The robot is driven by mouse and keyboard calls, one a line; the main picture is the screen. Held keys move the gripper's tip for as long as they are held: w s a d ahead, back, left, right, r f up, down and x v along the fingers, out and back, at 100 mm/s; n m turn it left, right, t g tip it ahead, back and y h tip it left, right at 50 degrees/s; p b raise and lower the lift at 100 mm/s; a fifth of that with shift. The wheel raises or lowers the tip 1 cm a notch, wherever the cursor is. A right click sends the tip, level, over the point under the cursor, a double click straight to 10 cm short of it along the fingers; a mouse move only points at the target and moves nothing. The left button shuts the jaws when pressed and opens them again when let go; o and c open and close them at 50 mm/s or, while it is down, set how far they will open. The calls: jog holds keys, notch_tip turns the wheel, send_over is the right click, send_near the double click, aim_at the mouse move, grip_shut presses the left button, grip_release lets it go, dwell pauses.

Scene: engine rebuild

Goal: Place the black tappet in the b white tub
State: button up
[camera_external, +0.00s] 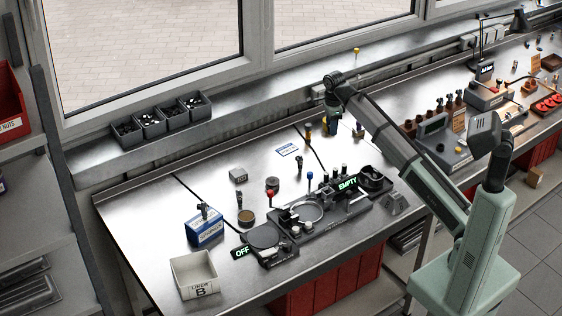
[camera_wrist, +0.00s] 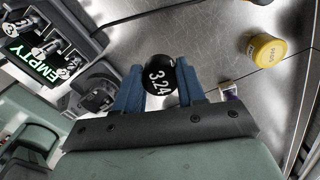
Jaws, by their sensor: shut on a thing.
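My gripper (camera_external: 333,120) is above the far right part of the steel bench. In the wrist view its two blue fingers (camera_wrist: 159,84) are shut on a black tappet (camera_wrist: 159,77) with a round top marked 3.24. The tappet is hard to make out in the external view. The white tub (camera_external: 195,287) labelled B stands open at the near left corner of the bench, far to the left of my gripper. I see no contents in it, though its floor shows only partly. The tub is not in the wrist view.
A dark fixture (camera_external: 325,222) with an EMPTY sign crosses the bench front. A blue box (camera_external: 205,229) stands behind the tub. Small upright parts stand mid-bench. A round yellow-capped thing (camera_wrist: 266,50) lies near my gripper in the wrist view. The bench's far left is clear.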

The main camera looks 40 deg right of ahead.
notch_tip(320, 180, up, 8)
jog(key=shift+w+f, duration=0.1)
jog(key=shift+f, duration=0.1)
jog(key=w+a+n, duration=0.1)
jog(key=a+n, duration=0.2)
jog(key=a, duration=1.7)
jog(key=n, duration=0.8)
send_over(189, 291)
jog(key=shift+d+f, duration=0.1)
jog(key=shift+f, duration=10.55)
jog(key=shift+f, duration=0.15)
